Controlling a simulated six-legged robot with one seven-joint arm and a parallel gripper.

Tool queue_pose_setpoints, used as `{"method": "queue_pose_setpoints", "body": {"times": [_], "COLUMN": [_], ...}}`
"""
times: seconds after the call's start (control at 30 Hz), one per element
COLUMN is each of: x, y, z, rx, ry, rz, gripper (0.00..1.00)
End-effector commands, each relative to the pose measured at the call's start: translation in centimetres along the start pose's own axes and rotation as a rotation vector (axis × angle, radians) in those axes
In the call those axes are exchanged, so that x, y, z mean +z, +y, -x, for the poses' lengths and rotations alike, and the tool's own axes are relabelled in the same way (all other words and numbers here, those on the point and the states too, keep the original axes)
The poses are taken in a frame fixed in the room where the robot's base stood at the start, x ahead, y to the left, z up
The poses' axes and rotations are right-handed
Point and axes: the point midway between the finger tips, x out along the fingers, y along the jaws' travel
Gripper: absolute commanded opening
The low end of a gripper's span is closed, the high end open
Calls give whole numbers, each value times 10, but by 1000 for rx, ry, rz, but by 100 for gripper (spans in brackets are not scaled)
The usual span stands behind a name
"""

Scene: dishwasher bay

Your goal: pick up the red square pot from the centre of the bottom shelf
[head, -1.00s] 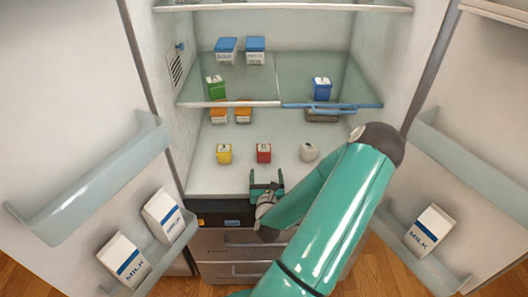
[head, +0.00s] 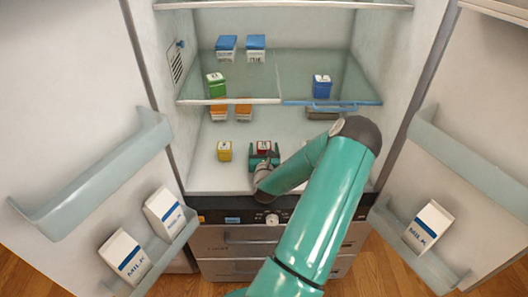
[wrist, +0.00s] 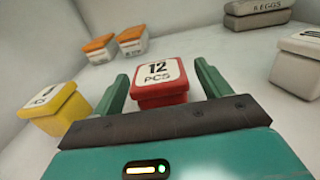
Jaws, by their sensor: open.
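The red square pot (head: 263,147) stands upright at the centre of the bottom shelf (head: 212,176). In the wrist view the red pot (wrist: 160,82) has a white lid label reading "12 PCS". My gripper (head: 264,158) is open at the pot's front. In the wrist view the fingers of my gripper (wrist: 161,88) stand one on each side of the pot, with a gap on both sides. The pot's lower front is partly hidden by the gripper's palm.
A yellow pot (wrist: 56,107) stands to the left and a whitish pot (wrist: 298,65) to the right. Orange-lidded pots (wrist: 116,45) and a grey eggs box (wrist: 258,12) are farther back. The glass shelf (head: 228,87) is above. Open doors with milk cartons (head: 124,254) flank the fridge.

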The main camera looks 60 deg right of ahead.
Motion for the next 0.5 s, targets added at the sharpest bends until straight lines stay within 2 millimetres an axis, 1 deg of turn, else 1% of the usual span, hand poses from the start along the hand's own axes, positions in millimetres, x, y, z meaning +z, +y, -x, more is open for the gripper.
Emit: {"method": "queue_pose_setpoints", "body": {"times": [0.13, 0.4, 0.5], "x": [0, 0, 0], "y": [0, 0, 0], "z": [0, 1, 0], "rx": [0, 0, 0], "ry": [0, 0, -1], "rz": [0, 0, 0], "gripper": [76, 24, 24]}}
